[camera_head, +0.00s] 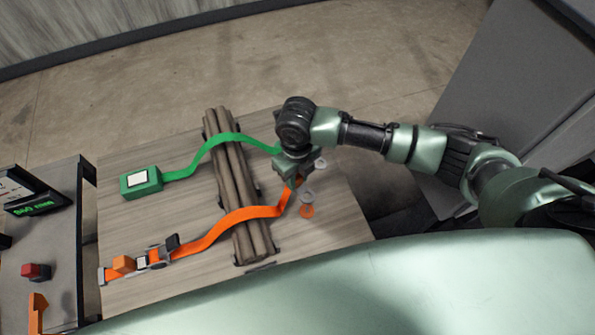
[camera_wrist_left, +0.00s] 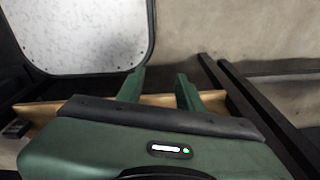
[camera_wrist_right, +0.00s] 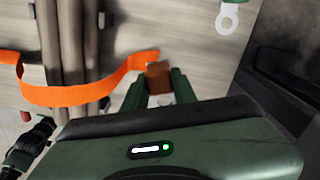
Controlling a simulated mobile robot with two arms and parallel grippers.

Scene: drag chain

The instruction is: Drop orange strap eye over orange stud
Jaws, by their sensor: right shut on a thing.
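The orange strap (camera_head: 230,221) runs from a ratchet buckle (camera_head: 155,256) over a bundle of brown pipes to my right gripper (camera_head: 298,177). My right gripper is shut on the strap's end. In the right wrist view, the strap (camera_wrist_right: 80,92) leads to a brown-orange tab (camera_wrist_right: 158,77) between the fingers; the eye itself is not clear. The orange stud (camera_head: 307,210), grey-topped with an orange ring, stands on the board just below the gripper in the head view, apart from it. My left gripper (camera_wrist_left: 160,84) is open and empty, outside the head view.
A green strap (camera_head: 205,150) runs from a green box (camera_head: 148,189) over the pipes (camera_head: 232,175); its far end is hidden behind my right gripper. A grey stud top (camera_head: 320,163) shows beside the gripper. A side table with a red button (camera_head: 36,271) stands left.

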